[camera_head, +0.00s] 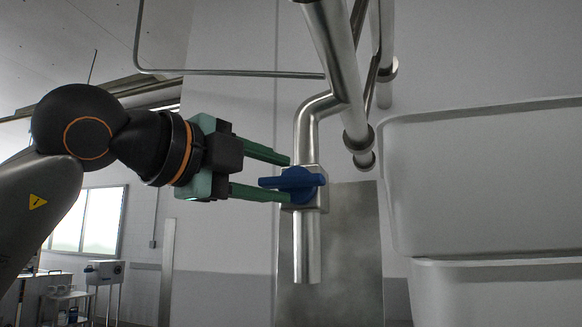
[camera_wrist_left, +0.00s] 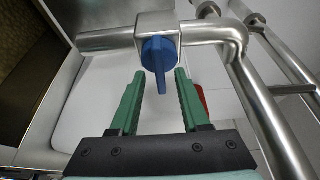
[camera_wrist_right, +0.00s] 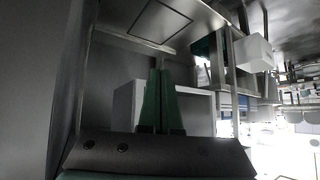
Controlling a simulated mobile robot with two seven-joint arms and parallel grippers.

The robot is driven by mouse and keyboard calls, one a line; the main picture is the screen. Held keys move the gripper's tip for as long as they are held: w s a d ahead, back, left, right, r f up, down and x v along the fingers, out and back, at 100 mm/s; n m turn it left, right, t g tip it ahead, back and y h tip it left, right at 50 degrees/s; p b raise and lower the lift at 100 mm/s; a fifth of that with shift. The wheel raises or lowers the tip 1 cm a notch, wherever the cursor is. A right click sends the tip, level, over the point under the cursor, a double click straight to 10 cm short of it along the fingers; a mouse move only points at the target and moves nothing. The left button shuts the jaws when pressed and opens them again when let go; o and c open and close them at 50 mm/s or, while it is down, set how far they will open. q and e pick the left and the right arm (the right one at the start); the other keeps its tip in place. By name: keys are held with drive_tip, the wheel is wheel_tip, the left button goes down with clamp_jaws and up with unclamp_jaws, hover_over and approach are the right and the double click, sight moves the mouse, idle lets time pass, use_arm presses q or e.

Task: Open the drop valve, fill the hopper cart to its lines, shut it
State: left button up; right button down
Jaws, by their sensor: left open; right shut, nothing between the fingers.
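The drop valve's blue handle (camera_head: 292,180) sits on a square steel valve body (camera_head: 313,199) in a vertical pipe. The handle points left, across the pipe, in the head view. My left gripper (camera_head: 284,178) is open, with one finger above the handle and one below it. In the left wrist view the handle (camera_wrist_left: 160,62) reaches toward the gap between the open left fingers (camera_wrist_left: 158,80). Contact cannot be told. My right gripper (camera_wrist_right: 160,75) shows only in its wrist view, shut and empty. The hopper cart cannot be made out for certain.
The outlet pipe (camera_head: 307,250) ends open below the valve. Large pale tubs (camera_head: 485,180) stand at the right. Steel pipes (camera_head: 338,50) run above and behind the valve. A small trolley (camera_head: 65,305) is far off at the lower left.

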sight(285, 181)
use_arm(q)
drive_tip(key=shift+p+x, duration=0.5)
drive_tip(key=shift+x, duration=1.35)
clamp_jaws()
